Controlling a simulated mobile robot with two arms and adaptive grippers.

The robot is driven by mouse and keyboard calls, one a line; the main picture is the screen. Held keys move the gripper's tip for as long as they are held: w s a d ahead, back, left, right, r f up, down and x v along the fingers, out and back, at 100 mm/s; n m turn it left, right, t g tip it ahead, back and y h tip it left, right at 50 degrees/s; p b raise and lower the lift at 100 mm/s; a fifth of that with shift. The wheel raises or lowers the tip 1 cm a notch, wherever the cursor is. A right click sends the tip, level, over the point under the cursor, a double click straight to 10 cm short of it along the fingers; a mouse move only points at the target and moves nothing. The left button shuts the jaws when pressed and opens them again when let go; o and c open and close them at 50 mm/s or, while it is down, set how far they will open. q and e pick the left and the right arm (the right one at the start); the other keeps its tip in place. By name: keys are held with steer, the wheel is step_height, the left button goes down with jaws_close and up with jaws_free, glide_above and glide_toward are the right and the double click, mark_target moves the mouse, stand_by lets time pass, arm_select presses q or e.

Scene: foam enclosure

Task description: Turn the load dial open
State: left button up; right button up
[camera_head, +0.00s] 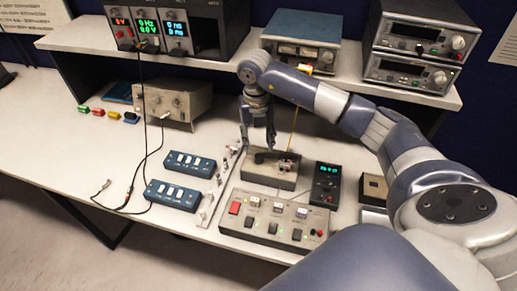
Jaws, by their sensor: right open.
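My right gripper (258,146) reaches in from the right and points down over a small beige box (287,183) on the bench. The gripper is open. Its fingertips are just above or beside a dark round knob (259,158) on top of this box, which looks like the load dial. I cannot tell whether the fingers touch it, nor read its setting. The fingers partly cover the back of the box. My left gripper is not in view.
A switch panel (262,227) with a red button stands in front of the box. A handheld meter (326,183) is to its right, blue switch boxes (172,195) to its left. A shelf (330,75) with instruments runs behind. The bench's left side is mostly clear, with loose cables.

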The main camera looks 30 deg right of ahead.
mark_target(259, 156)
steer(key=f, duration=0.2)
steer(key=f+p, duration=0.1)
steer(key=f, duration=0.1)
steer(key=shift+w+d+f, duration=0.15)
steer(key=shift+d+f, duration=0.05)
steer(key=shift+f, duration=0.95)
steer(key=shift+c, duration=0.9)
steer(key=c, duration=0.9)
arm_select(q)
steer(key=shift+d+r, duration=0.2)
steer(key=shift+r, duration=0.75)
arm_select(e)
jaws_close()
